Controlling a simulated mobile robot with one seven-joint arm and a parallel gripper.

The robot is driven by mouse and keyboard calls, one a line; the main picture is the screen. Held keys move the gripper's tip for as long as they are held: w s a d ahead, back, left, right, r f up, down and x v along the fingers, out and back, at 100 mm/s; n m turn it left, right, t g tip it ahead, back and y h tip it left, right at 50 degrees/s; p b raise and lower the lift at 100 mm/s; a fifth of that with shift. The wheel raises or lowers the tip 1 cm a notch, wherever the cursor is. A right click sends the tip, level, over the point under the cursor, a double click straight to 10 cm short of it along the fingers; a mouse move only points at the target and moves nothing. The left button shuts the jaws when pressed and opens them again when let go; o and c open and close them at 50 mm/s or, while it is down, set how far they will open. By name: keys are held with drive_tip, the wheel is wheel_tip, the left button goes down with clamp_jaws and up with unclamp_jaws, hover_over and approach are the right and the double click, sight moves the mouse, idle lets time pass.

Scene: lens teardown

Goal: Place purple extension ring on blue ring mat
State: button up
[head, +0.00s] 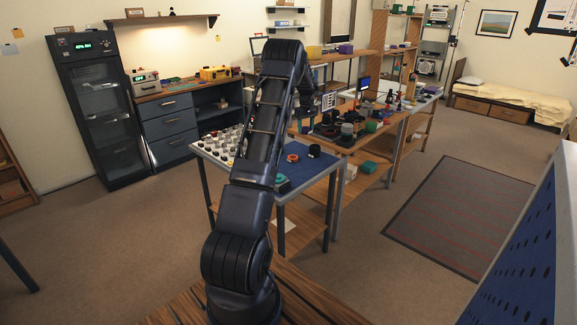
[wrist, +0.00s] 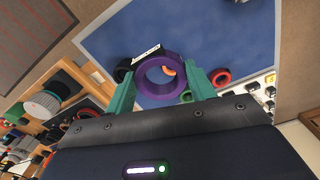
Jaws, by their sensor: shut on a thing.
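The purple extension ring (wrist: 143,88) is held between the two teal fingers of my gripper (wrist: 163,76) in the wrist view. It has a pale label on its rim. The blue ring mat (wrist: 235,40) lies beyond the ring, apparently with a gap between them. The mat also shows on the near table in the head view (head: 304,175). I cannot make out the purple ring in the head view, where my arm hides part of the table.
On the mat are an orange ring (head: 292,157) and a black ring (head: 314,151). A red ring (wrist: 220,77) shows beside the right finger. Small parts stand left of the mat in the head view. A crowded wooden bench (head: 345,140) stands behind. Much of the mat is bare.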

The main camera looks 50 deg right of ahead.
sight(309, 167)
drive_tip(key=shift+s+d+f, duration=0.1)
drive_tip(key=shift+s+d, duration=0.15)
drive_tip(key=shift+s, duration=0.25)
drive_tip(key=shift+s+d, duration=0.25)
drive_tip(key=shift+s, duration=0.25)
wheel_tip(309, 167, down, 20)
drive_tip(key=shift+s+d+r, duration=0.1)
drive_tip(key=o, duration=1)
wheel_tip(309, 167, up, 12)
